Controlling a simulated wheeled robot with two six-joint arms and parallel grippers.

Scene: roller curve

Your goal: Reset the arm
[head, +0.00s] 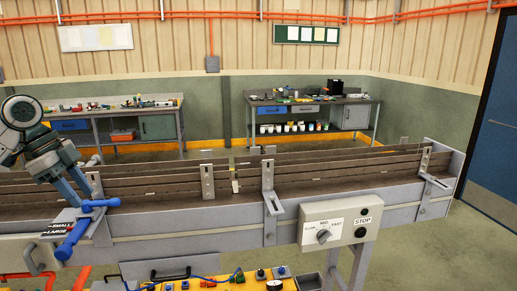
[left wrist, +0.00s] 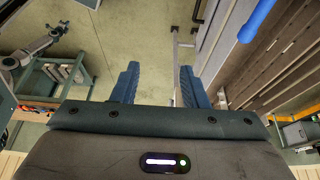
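My left arm comes in from the left in the head view. Its gripper (head: 76,190) is over the near left part of the conveyor, close above a blue lever handle (head: 73,240). In the left wrist view the two fingers of my left gripper (left wrist: 157,82) stand wide apart with nothing between them. The blue handle (left wrist: 257,20) also shows there at the upper right, outside the fingers. No contact between gripper and handle can be made out. My right gripper is not seen in the head view.
The conveyor (head: 180,227) with guide rails and upright brackets spans the head view. A speed dial and stop button panel (head: 341,222) is on its front. A yellow surface (head: 215,284) with small parts lies below. Two workbenches (head: 350,102) stand behind.

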